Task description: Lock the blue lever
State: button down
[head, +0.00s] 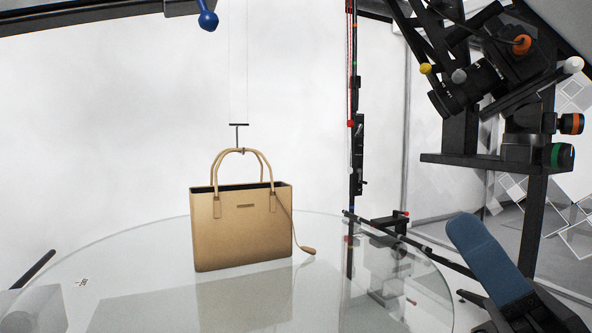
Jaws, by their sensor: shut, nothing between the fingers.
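A small blue knob (208,20) on a short blue stem hangs from a dark beam (90,17) at the top left. It is the only blue lever-like part I can make out, but whether it is the task's lever is not certain. The top of its stem is cut off by the picture edge. I cannot tell from this view whether it is locked.
A tan handbag (242,228) stands on a round glass turntable (130,260), below a thin hanging hook (238,128). Black camera gear (490,80) with coloured knobs fills the upper right. A dark pole (355,130) stands behind the glass.

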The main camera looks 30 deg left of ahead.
jog(key=w+a+r+n+g+h, duration=0.1)
jog(key=a+r+n+g+h, duration=0.1)
jog(key=r+n, duration=0.6)
jog(key=w+a+r+n+g+h, duration=0.2)
jog(key=a+r+n+h, duration=0.2)
jog(key=r+n, duration=0.5)
jog(key=w+a+r+n+g+h, duration=0.1)
jog(key=a+r+n+h, duration=0.3)
jog(key=r+n, duration=0.5)
jog(key=a+g, duration=0.1)
jog(key=a, duration=0.1)
jog(key=shift+w+a+r, duration=0.15)
jog(key=shift+w+a, duration=0.15)
jog(key=s+a+f+p, duration=0.1)
jog(key=a+p, duration=0.3)
jog(key=a, duration=0.9)
jog(key=shift+s+f, duration=0.35)
jog(key=shift+f, duration=0.15)
jog(key=shift+f, duration=0.15)
